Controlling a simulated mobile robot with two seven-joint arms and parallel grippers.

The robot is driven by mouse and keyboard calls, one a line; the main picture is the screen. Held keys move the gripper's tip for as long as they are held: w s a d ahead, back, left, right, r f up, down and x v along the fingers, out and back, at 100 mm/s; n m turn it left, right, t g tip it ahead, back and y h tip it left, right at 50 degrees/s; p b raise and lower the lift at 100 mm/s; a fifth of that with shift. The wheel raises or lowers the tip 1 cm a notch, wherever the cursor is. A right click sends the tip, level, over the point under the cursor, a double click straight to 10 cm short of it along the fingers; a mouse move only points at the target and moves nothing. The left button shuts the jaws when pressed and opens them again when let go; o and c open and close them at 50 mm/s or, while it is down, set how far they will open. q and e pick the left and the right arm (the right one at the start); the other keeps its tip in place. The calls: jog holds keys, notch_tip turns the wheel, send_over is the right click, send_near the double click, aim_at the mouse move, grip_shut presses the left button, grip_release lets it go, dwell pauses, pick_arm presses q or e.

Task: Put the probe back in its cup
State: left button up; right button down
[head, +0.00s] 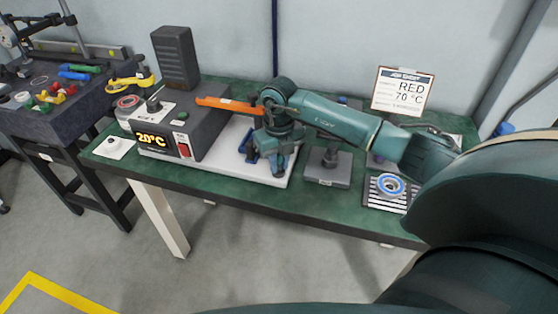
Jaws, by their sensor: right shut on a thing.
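My right gripper (262,158) points down over the white plate (225,158) beside the grey control box. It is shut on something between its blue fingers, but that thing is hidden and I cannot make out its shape. I cannot clearly pick out the probe or its cup. An orange bar (225,104) reaches left from behind the gripper, and its right end is hidden. A small upright fitting (154,102) stands on top of the control box (195,125), which reads 20°C. My left gripper is not in view.
A grey block with a metal post (328,165) stands right of the gripper. A blue-and-white ring (391,186) lies on a striped mat (372,200). A dark speaker-like box (175,57) stands behind. The green table's front strip (215,182) is clear.

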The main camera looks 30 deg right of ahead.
jog(key=shift+f, duration=0.2)
jog(key=c, duration=1.3)
grip_release()
jog(key=shift+o, duration=0.2)
notch_tip(320, 180, up, 8)
jog(key=p, duration=0.5)
jog(key=shift+r+p, duration=0.1)
jog(key=shift+p, duration=0.25)
